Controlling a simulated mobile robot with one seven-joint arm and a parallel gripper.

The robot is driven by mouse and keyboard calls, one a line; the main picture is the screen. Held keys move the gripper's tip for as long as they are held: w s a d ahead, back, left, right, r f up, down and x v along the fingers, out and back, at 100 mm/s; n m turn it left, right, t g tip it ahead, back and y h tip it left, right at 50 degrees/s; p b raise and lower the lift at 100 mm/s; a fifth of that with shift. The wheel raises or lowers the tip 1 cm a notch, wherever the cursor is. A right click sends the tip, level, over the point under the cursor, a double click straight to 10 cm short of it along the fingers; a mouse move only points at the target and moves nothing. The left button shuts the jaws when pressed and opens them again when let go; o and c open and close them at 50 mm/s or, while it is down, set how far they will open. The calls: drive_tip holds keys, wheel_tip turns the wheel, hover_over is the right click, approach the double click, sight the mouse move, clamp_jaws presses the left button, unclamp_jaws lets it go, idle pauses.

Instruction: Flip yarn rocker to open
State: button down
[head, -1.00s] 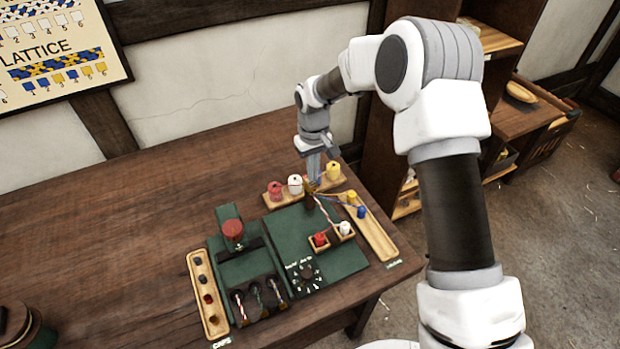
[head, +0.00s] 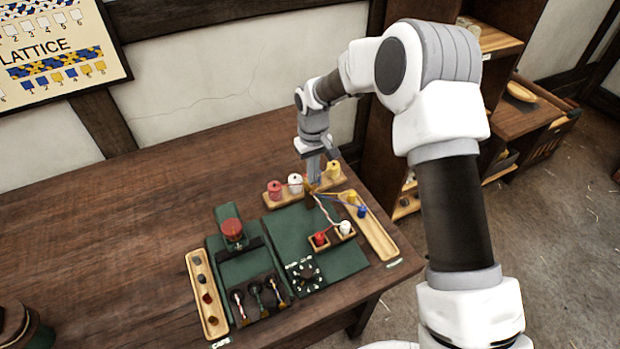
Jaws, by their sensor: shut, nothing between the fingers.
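My gripper (head: 314,182) is shut and empty. It points down at the back of a green machine plate (head: 292,229), between a white spool and a yellow spool. A small brass-coloured part sits at the fingertips, where several yarn strands (head: 323,208) meet; I cannot tell whether the fingers touch it. The yarn rocker cannot be made out with certainty; my fingers may hide it. The strands run from there toward red and white pegs at the front and yellow and blue pegs at the right.
A red spool (head: 275,190), the white spool (head: 295,184) and the yellow spool (head: 333,169) stand in a wooden rack. A black dial (head: 306,272), a red knob (head: 232,229) and a wooden caps tray (head: 194,270) are nearer.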

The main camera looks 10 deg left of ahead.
drive_tip(key=shift+f+b, duration=0.45)
drive_tip(key=shift+f, duration=0.2)
drive_tip(key=shift+r, duration=0.2)
wheel_tip(320, 180, up, 8)
drive_tip(key=p, duration=0.4)
drive_tip(key=shift+f, duration=0.15)
idle(0.5)
